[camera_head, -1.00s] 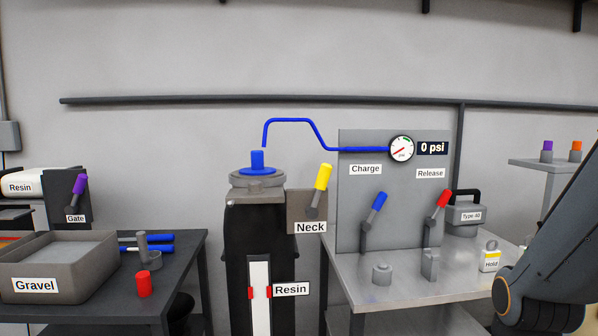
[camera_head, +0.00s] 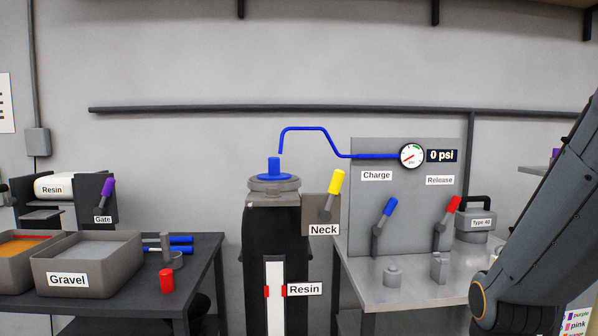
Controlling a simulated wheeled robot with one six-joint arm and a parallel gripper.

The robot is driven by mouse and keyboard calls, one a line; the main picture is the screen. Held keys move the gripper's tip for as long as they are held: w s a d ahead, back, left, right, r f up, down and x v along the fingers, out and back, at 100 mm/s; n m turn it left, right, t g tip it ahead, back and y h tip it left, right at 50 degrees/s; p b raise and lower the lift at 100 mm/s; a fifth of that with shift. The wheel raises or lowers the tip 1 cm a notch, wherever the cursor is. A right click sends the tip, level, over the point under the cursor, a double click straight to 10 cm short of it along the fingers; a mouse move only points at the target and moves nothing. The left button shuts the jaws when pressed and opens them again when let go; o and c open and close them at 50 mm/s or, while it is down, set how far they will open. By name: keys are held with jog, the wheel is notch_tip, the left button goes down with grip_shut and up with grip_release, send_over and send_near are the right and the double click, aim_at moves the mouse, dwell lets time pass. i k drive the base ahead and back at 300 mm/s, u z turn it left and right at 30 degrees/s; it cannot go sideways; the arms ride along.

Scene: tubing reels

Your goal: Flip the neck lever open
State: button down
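The neck lever (camera_head: 335,183) has a yellow handle on a grey stem. It stands up, leaning slightly right, on a grey plate (camera_head: 309,212) above the "Neck" label (camera_head: 324,230). The plate joins the right side of the black resin vessel (camera_head: 263,238), which has a grey collar and a blue fitting (camera_head: 274,167) on top. My arm shows at the right edge, well apart from the lever. My gripper is outside the view.
A grey panel right of the lever carries the blue Charge lever (camera_head: 389,208), the red Release lever (camera_head: 452,207) and a gauge (camera_head: 411,155) reading 0 psi. A metal table (camera_head: 400,284) stands below it. A dark table with a Gravel tray (camera_head: 87,265) stands left.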

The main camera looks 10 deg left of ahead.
aim_at(325, 216)
jog(key=u, duration=1)
jog(key=i, duration=0.5)
